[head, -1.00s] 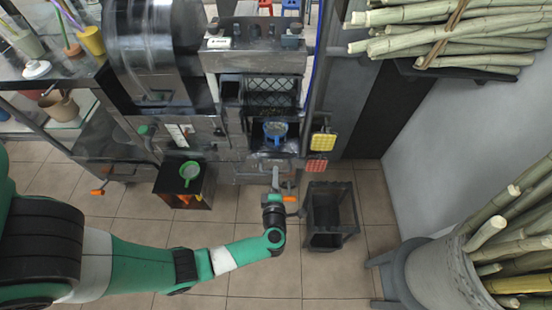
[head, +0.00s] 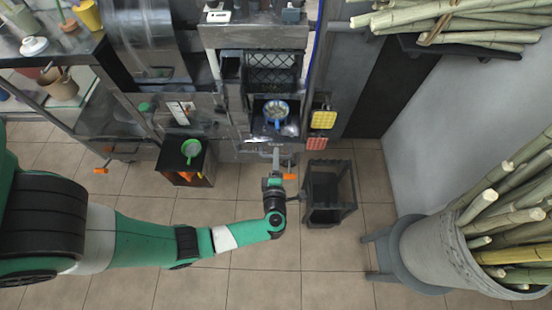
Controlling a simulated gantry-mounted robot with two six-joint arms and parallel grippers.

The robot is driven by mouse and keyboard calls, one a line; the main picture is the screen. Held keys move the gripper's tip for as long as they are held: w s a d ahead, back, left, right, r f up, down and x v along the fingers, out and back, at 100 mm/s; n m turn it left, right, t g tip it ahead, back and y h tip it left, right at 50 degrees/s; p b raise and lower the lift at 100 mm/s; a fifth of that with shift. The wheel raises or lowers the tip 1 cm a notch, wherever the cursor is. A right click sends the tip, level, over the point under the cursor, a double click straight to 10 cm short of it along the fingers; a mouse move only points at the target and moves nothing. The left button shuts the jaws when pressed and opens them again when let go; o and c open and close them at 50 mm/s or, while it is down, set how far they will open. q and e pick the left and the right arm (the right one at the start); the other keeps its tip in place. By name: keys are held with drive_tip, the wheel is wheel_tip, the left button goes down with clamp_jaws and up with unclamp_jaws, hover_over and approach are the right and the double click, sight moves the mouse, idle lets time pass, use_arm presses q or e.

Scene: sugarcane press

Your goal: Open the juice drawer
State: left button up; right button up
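The press stands at the back centre. In its lower bay is a blue container (head: 276,113) with pale contents, and below that a grey drawer front (head: 258,146). An orange handle (head: 290,177) shows below the drawer front. My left gripper (head: 277,158) reaches up to this front, just left of the orange handle. Its fingertips are small and overlap the grey metal, so I cannot tell whether they are open or touch the handle. My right gripper is not in view.
A dark open bin (head: 329,193) stands on the floor close to the right of my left gripper. A cane barrel (head: 440,243) stands at the right. The tiled floor in front is clear.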

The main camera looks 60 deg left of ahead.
use_arm(q)
drive_tip(key=p+v, duration=0.3)
drive_tip(key=v, duration=0.8)
drive_tip(key=shift+d, duration=0.3)
drive_tip(key=shift+s+a, duration=0.1)
